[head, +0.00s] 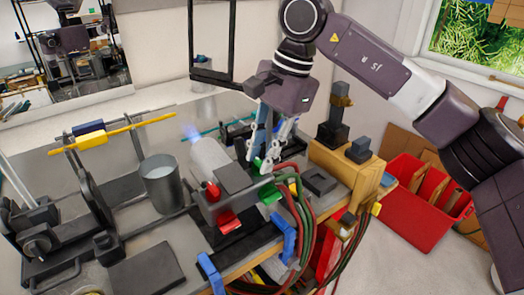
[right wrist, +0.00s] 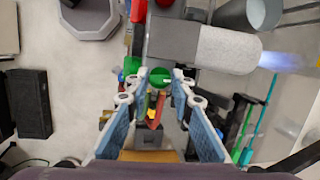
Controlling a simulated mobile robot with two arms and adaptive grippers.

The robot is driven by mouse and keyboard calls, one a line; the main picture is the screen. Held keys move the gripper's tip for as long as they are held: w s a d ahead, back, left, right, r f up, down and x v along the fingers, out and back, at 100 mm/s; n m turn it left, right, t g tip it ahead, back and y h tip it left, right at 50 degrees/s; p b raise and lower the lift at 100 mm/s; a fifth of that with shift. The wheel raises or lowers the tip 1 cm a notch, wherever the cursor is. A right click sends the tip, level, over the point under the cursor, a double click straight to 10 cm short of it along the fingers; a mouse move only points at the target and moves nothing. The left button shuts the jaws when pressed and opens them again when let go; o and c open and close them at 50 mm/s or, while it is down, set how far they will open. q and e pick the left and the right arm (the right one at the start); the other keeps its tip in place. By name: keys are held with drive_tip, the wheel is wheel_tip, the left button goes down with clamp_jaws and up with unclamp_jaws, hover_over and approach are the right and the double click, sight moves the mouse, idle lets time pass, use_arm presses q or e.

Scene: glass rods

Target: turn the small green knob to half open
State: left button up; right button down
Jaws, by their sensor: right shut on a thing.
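The small green knob (right wrist: 160,77) shows in the right wrist view between the fingertips of my right gripper (right wrist: 158,83), beside the grey body of the torch. In the head view my right gripper (head: 264,163) comes down from above at the right end of the torch, its fingers closed in around the knob, with only a bit of green showing there. The gripper is shut on the knob. How far the knob is turned cannot be told. The torch's pale barrel (head: 209,156) has a faint blue flame (head: 191,134) at its tip. My left gripper is out of view.
A red knob (head: 213,191) sits on the torch's near side. Red and green hoses (head: 305,215) loop down over the bench edge. A metal cup (head: 161,184) and a yellow rod (head: 128,130) on a stand are at left. A red bin (head: 418,205) stands at right.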

drive_tip(key=shift+r, duration=0.15)
drive_tip(key=c, duration=1.7)
unclamp_jaws()
drive_tip(key=v, duration=1.1)
drive_tip(key=shift+d+r, duration=0.15)
drive_tip(key=shift+r, duration=0.25)
